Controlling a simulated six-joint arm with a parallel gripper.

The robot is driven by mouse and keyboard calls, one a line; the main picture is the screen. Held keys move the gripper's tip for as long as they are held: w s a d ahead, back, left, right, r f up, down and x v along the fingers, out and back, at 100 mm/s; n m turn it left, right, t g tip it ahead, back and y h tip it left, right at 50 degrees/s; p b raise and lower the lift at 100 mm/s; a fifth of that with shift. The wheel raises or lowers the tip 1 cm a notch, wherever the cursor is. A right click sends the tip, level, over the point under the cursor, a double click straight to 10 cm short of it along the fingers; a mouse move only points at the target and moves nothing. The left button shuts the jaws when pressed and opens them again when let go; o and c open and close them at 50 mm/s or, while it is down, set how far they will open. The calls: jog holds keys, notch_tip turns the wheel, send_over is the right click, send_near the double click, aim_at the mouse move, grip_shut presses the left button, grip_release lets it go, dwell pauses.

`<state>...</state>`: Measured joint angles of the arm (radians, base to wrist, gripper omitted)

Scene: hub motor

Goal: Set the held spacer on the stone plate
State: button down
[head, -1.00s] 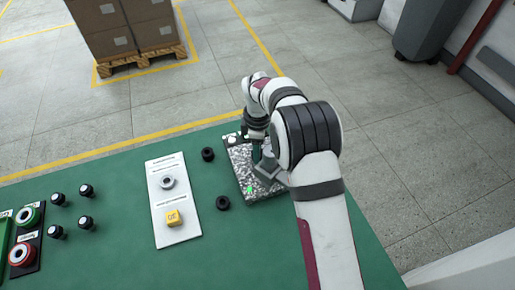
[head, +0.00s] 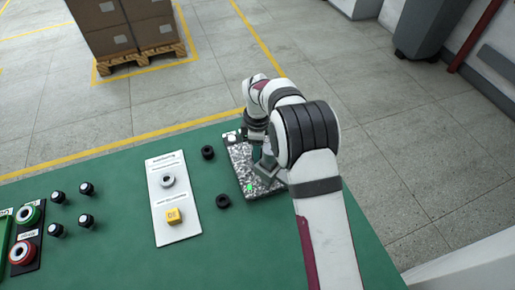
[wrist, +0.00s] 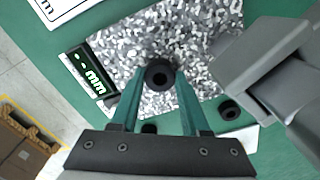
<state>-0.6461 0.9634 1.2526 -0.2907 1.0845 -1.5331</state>
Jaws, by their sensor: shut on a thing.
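The spacer (wrist: 160,74) is a small black ring with a central hole. In the wrist view it sits between the green fingertips of my gripper (wrist: 160,82), which is shut on it. The stone plate (wrist: 215,40) is speckled grey and white and lies beneath the fingers. I cannot tell whether the spacer touches it. In the head view the plate (head: 240,163) is at the table's right side, partly covered by my arm, and the held spacer cannot be made out.
A digital mm display (wrist: 93,80) stands at the plate's edge. A grey bulky part (wrist: 275,75) reaches over the plate close to the fingers. Two black rings (head: 208,152) (head: 223,201) lie left of the plate. A white panel (head: 174,197) carries a pale ring and yellow block.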

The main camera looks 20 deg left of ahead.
grip_release()
dwell(0.5)
jog(key=shift+r, duration=3.5)
jog(key=shift+r, duration=0.1)
